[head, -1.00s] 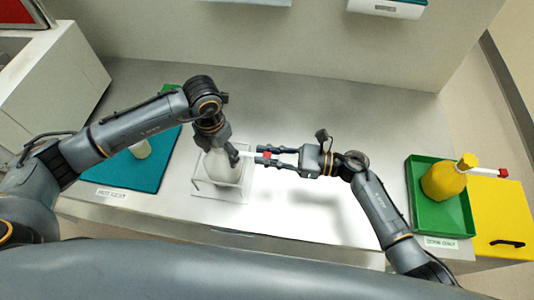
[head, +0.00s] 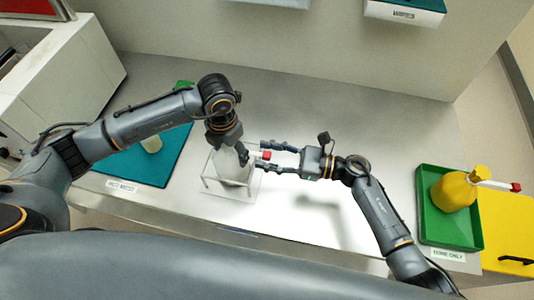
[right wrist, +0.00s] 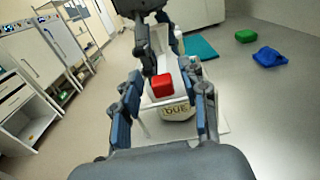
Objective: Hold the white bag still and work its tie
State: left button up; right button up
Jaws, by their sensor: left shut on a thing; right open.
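The white bag (head: 226,164) stands in a small clear frame on the bench in the head view. My left gripper (head: 242,156) is shut on its top, hiding the neck. The tie's red end (head: 266,155) sticks out to the right of the left gripper; it also shows in the right wrist view (right wrist: 162,86). My right gripper (head: 258,166) is open, fingers on either side of the red end and apart from it. In the right wrist view the bag's label (right wrist: 176,111) shows low between the fingers, with dark print.
A yellow bag (head: 452,192) with a white, red-ended tie stands in a green tray (head: 428,232) at right. A teal mat (head: 160,178) with a pale container (head: 152,144) lies at left.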

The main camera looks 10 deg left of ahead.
jog(key=d, duration=1.1)
jog(key=shift+d, duration=0.3)
jog(key=shift+s, duration=0.1)
jog(key=a, duration=1)
jog(key=shift+a, duration=0.25)
jog(key=shift+f, duration=0.1)
grip_shut()
